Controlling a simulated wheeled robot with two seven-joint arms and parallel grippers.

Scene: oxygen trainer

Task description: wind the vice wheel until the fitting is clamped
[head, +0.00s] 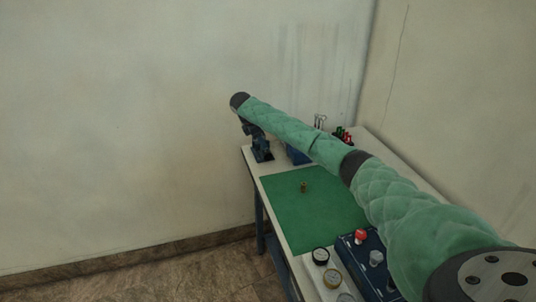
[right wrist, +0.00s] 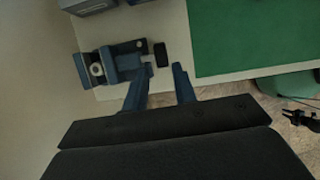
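The blue vice (head: 262,154) stands at the far left corner of the bench. In the right wrist view the vice (right wrist: 122,62) shows a pale round part on its left side; I cannot tell whether this is the wheel. A dark block (right wrist: 161,54) is just right of the vice. My right gripper (head: 256,136) is close above the vice. In the wrist view my right gripper (right wrist: 160,86) is open, its two fingers apart with nothing between them. A small brass piece (head: 304,187) stands on the green mat. I cannot make out a fitting in the vice. No left gripper shows clearly.
The green mat (head: 285,212) covers the middle of the bench. A blue panel with a red knob (head: 361,237) and round gauges (head: 321,256) are at the near end. Red and green items (head: 343,136) stand at the back. Walls close in behind and right.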

